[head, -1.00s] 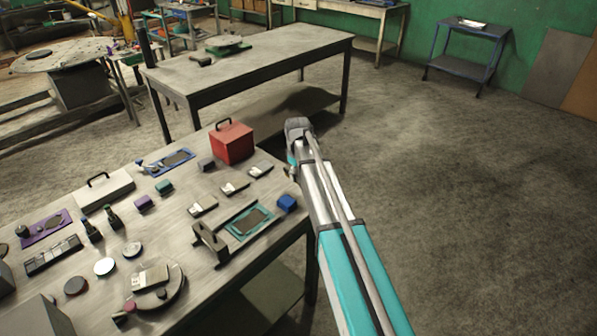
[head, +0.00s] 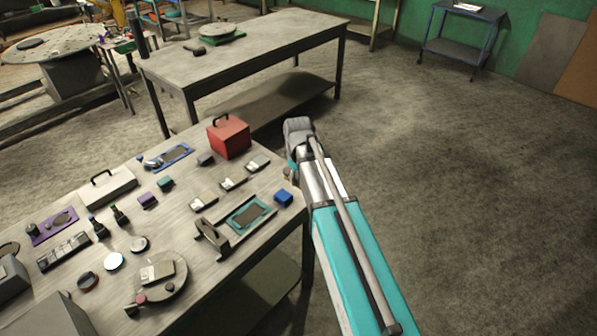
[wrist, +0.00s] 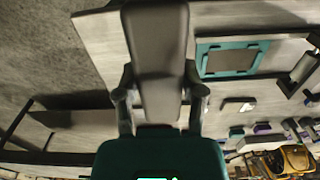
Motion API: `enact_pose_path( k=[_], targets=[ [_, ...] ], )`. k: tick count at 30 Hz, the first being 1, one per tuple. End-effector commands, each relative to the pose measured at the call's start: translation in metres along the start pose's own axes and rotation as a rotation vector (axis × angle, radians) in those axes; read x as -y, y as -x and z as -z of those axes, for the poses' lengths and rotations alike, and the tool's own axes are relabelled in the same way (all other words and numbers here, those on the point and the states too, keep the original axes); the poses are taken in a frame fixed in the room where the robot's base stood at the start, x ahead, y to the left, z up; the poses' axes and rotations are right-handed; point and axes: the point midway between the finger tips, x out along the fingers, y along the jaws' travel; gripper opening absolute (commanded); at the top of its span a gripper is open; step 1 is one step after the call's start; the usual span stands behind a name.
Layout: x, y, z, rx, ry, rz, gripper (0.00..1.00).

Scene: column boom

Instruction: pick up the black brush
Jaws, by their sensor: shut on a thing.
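My gripper (wrist: 160,88) is in the wrist view, its two fingers on either side of a long, dark, tapered thing. It is shut on this thing, which looks like the black brush (wrist: 157,45). The brush runs up the middle of the view to the top edge and hides part of the table behind it. In the head view my arm covers most of the gripper, and I cannot make out the brush there. The gripper is by the right edge of the near table (head: 190,235), close to the blue block (head: 283,197).
A teal-framed tray (head: 266,207) lies near the table's right edge, with a grey metal bracket (head: 210,238) beside it. A red box (head: 228,136) stands at the table's back corner. Several small blocks and discs cover the rest. The floor (head: 430,200) to the right is clear.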

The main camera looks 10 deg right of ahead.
Motion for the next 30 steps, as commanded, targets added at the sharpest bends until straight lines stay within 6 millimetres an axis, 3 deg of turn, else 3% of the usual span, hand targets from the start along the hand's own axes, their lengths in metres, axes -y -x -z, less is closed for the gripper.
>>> enact_pose_path(
  k=[17,18,24,30],
  targets=[
    [0.0009,0.0006,-0.0013,0.000,0.000,0.000,0.01],
    [0.0009,0.0006,-0.0013,0.000,0.000,0.000,0.49],
    [0.0008,0.0007,-0.0013,0.000,0.000,0.000,0.15],
    [0.0009,0.0007,-0.0013,0.000,0.000,0.000,0.15]
  ],
)
